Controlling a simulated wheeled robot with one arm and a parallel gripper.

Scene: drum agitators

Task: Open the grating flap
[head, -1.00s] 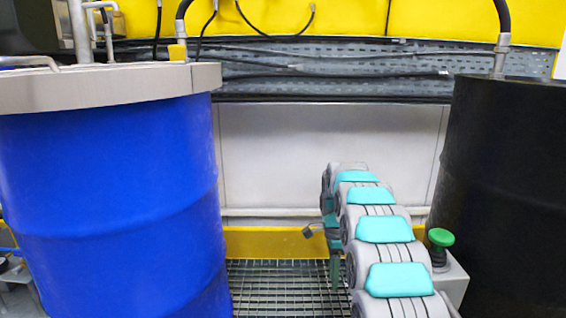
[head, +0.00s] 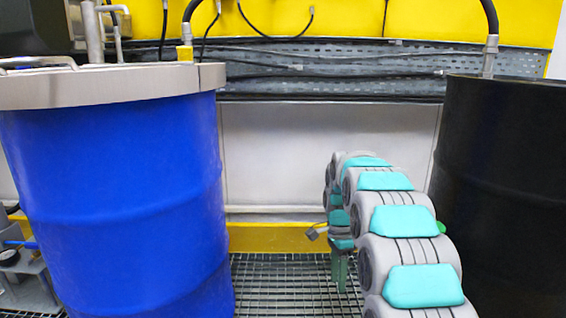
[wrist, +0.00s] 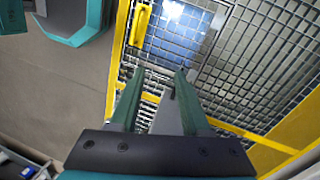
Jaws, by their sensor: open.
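In the wrist view, a framed grating panel (wrist: 180,32), which looks like the flap, lies in the floor grating beyond my fingertips. It appears flat and level with the grating around it. Blue and white show through its bars. A yellow handle (wrist: 138,25) stands at its left side. My gripper (wrist: 158,72) is open and empty, its two green fingers apart and pointing toward the panel's near edge. The handle is ahead and to the left of the fingers, not between them. In the head view my gripper (head: 341,270) hangs low over the grating; the flap cannot be made out there.
A blue drum (head: 115,200) with a steel rim stands left and a black drum (head: 505,190) right. Floor grating (head: 280,285) lies between them, with a yellow kick strip (head: 270,238) behind. My arm hides most of a green button (head: 441,228).

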